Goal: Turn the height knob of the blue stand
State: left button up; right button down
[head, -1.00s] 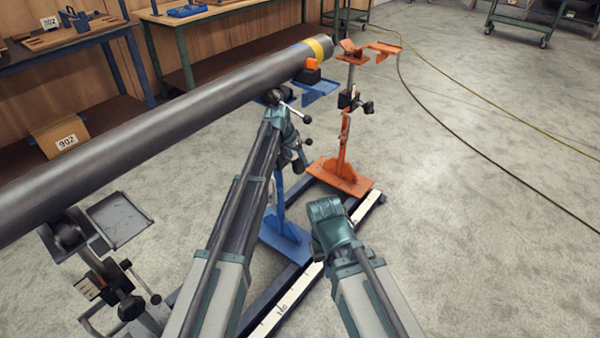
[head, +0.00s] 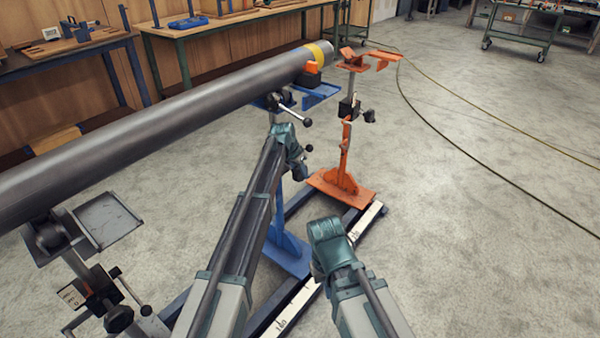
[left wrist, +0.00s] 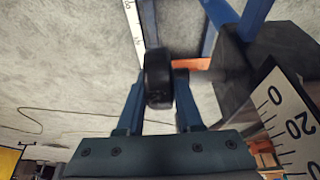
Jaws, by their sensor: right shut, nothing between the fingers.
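The blue stand (head: 289,250) holds up the near side of the pipe's far end. Its black knob (left wrist: 158,78) shows in the left wrist view between the two blue fingers of my left gripper (left wrist: 160,92). The fingertips are very close on both sides of the knob; I cannot tell whether they press on it. In the head view my left gripper (head: 298,166) is at the stand's post below the pipe, and its fingers are hardly visible. My right gripper (head: 325,238) is lower, shut and empty, apart from the stand.
The grey pipe (head: 160,125) with a yellow band crosses above. An orange stand (head: 345,180) stands just behind the blue one. A scale-marked rail (head: 290,305) runs along the floor. Another support with a tray (head: 108,218) is at left.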

pick_arm(q)
grip_shut()
jog(key=shift+s+f+t+h+b, duration=0.25)
jog(key=shift+t+h+b, duration=0.25)
jog(key=shift+b, duration=0.45)
jog(key=t+h+b, duration=0.1)
jog(key=t+b, duration=0.2)
jog(key=b, duration=0.1)
jog(key=shift+a+f+h, duration=0.1)
jog(key=shift+h, duration=0.3)
jog(key=shift+r+t+h+b, duration=0.2)
jog(key=shift+t+h+b, duration=0.5)
jog(key=shift+b, duration=0.75)
jog(key=o, duration=0.7)
grip_release()
jog(key=shift+w, duration=0.1)
